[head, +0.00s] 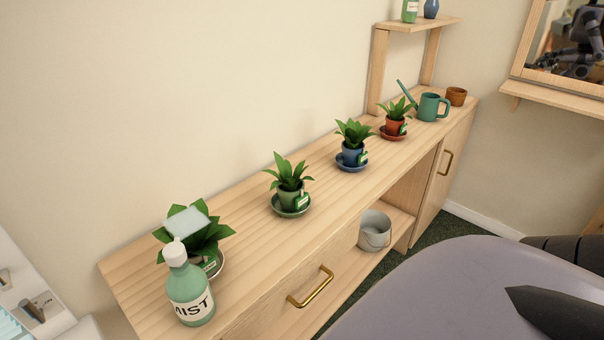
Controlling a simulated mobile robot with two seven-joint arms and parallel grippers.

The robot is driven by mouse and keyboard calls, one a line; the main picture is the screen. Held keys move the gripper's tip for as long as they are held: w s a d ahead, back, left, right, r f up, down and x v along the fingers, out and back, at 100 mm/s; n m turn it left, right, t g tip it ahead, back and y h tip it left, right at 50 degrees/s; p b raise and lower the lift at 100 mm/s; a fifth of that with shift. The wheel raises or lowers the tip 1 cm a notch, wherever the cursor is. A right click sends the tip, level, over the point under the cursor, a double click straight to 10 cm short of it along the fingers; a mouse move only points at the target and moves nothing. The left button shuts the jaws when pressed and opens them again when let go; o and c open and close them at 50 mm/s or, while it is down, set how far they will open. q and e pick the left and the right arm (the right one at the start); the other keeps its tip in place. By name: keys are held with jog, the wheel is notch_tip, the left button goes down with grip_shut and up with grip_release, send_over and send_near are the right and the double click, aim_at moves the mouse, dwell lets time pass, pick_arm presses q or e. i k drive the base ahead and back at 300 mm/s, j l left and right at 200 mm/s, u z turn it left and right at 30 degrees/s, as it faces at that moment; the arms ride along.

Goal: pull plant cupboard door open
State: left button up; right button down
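The plant cupboard is a long light-wood sideboard (245,230) along the wall. At its far right end is a cupboard door (432,195) with an upright brass handle (446,163); the door looks shut. Nearer, a wooden front (270,318) carries a brass bar handle (311,287) and also looks shut; I cannot tell whether it is a drawer or a door. Neither of my grippers shows clearly. Dark parts at the right edge look like my own arm, and nothing is seen touching either handle.
A mist bottle (190,294), several potted plants such as the green one (290,182), a watering can (430,107) and a brown pot (457,96) stand on top. A grey bucket (374,230) sits in the open shelf. A mirror (566,45) hangs right.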

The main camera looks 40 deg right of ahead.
aim_at(450, 148)
jog(key=z, duration=2.45)
jog(key=i+l+z, duration=0.15)
jog(key=i+l, duration=0.15)
jog(key=i, duration=1.1)
jog(key=i+l+z, duration=0.2)
jog(key=i, duration=1.2)
jog(key=j, duration=0.15)
